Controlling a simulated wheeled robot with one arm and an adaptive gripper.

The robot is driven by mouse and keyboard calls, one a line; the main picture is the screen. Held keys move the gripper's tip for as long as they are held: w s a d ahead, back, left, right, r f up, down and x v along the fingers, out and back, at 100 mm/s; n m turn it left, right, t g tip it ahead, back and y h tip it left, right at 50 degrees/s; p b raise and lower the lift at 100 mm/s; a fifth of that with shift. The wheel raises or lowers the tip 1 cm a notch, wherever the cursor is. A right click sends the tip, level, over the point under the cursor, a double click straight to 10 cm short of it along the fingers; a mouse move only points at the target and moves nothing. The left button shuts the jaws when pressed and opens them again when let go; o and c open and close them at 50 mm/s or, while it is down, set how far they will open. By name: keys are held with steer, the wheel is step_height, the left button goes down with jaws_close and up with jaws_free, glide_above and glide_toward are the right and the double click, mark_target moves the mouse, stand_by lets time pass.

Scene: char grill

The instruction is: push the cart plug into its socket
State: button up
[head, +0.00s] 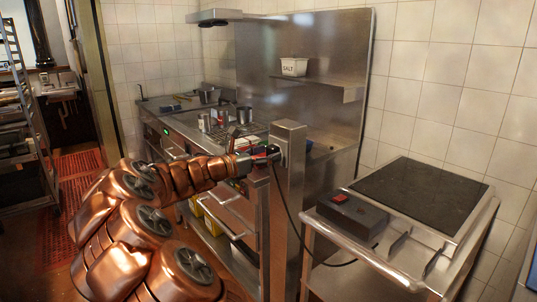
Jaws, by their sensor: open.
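A steel post (287,190) stands in the middle, and the socket area is on its upper left face. My copper arm reaches from the lower left to that face. My gripper (268,153) is small in view, open, and close against the upper post. The black cable (287,212) hangs from beside the gripper, loops low and runs to the cart on the right. The plug at the cable's upper end is mostly hidden by the gripper and too small to make out. I cannot tell whether it sits in the socket or how deep.
The steel cart (372,256) carries a dark griddle plate (420,196) and a black box with a red switch (353,214). Behind the post is a counter with pots (244,115) and a shelf with a SALT tub (293,67). A rack (30,120) stands far left; the reddish floor mat (82,165) beside it is clear.

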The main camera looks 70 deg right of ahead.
steer(key=v, duration=1.1)
steer(key=shift+w+a, duration=0.15)
steer(key=shift+a, duration=0.05)
stand_by(0.5)
